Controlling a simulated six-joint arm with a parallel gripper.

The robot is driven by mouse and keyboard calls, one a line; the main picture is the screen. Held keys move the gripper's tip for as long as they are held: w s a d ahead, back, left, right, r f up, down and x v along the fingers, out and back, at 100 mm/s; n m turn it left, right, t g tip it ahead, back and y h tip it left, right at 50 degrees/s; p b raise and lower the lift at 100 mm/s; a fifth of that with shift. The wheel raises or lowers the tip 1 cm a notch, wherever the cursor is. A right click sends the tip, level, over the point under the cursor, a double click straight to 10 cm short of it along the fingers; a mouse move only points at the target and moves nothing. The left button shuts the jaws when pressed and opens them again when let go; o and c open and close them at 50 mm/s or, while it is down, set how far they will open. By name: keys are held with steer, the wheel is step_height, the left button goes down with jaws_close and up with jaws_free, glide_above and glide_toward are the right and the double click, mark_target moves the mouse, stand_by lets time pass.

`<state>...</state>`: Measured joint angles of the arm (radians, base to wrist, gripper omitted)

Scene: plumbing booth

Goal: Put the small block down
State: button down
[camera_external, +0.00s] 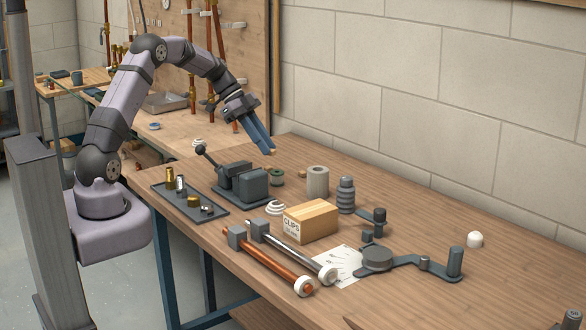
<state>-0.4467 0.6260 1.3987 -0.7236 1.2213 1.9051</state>
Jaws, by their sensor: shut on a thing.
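My gripper (265,146) is raised over the back edge of the workbench, its blue fingers pointing down and to the right. The fingers are shut on a small block (272,151), of which only a tiny tan bit shows at the fingertips. Most of the block is hidden by the fingers. The gripper is behind the grey vise and above the bench top, apart from the things standing on it.
A grey vise (250,184), a dark tray (190,202) of fittings, a clips box (310,221), a grey cylinder (318,181), a copper pipe (270,262) and a pipe bender (376,259) occupy the bench (440,215). The back right is mostly clear.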

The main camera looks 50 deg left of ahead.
steer(key=d+r+m+g+p, duration=0.2)
steer(key=d+r+m, duration=0.1)
steer(key=d, duration=1)
steer(key=r+m+g+p, duration=0.1)
steer(key=m+p, duration=0.1)
glide_above(321, 211)
steer(key=a, duration=0.3)
steer(key=shift+n+h, duration=0.3)
steer(key=shift+s+f+p, duration=0.1)
steer(key=shift+f+p, duration=1.65)
steer(key=shift+f, duration=3.25)
steer(key=shift+f+b, duration=0.2)
steer(key=shift+b, duration=0.1)
steer(key=c, duration=1.7)
jaws_free()
steer(key=shift+r+p, duration=0.25)
steer(key=shift+p, duration=0.05)
